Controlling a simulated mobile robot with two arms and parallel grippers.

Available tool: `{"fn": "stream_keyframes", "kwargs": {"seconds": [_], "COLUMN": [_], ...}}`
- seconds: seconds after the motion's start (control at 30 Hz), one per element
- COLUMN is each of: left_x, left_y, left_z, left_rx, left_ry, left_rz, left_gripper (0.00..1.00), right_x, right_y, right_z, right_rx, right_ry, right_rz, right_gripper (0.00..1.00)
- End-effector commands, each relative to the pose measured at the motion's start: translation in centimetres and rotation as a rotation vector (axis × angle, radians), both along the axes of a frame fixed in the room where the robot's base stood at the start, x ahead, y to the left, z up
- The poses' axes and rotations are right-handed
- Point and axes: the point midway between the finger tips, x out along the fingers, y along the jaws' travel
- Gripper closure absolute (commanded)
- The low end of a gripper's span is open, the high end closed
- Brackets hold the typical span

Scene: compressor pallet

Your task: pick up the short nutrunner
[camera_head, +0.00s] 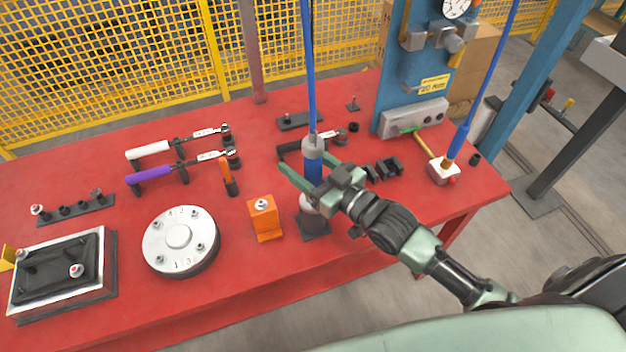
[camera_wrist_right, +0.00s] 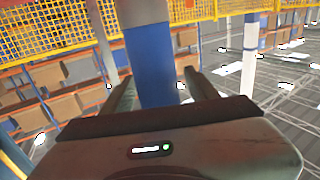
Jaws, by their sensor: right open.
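A nutrunner (camera_head: 313,149) with a grey top and a blue body stands upright on a dark base (camera_head: 314,228) near the table's front edge, with a blue hose rising from its top. I take it as the short nutrunner. My right gripper (camera_head: 301,181) is open, with its fingers on either side of the blue body. In the right wrist view the blue body (camera_wrist_right: 152,65) stands between the two fingers (camera_wrist_right: 160,92), with a visible gap to the right finger. Contact on the left side is unclear. The gripper hides part of the body. My left gripper is not in view.
On the red table (camera_head: 110,225), an orange block (camera_head: 265,220) stands just left of the nutrunner, and a round silver plate (camera_head: 180,240) lies farther left. Dark blocks (camera_head: 384,169) and a white box (camera_head: 444,171) with a second blue hose are to the right.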

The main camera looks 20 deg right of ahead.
Motion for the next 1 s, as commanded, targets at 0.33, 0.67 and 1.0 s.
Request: {"fn": "stream_keyframes", "kwargs": {"seconds": [0.33,0.67,1.0], "left_x": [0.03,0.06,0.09], "left_y": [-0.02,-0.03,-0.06], "left_z": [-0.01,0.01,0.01], "left_rx": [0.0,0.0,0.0], "left_ry": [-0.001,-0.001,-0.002], "left_rz": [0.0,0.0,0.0], "left_gripper": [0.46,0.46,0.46], "right_x": [-0.03,-0.04,-0.04], "right_y": [-0.03,-0.03,-0.03], "right_z": [0.0,-0.01,-0.02], "right_rx": [0.0,-0.001,-0.001], "right_ry": [0.0,0.0,0.0], "right_rz": [0.0,0.0,0.0], "right_gripper": [1.0,1.0,1.0]}}
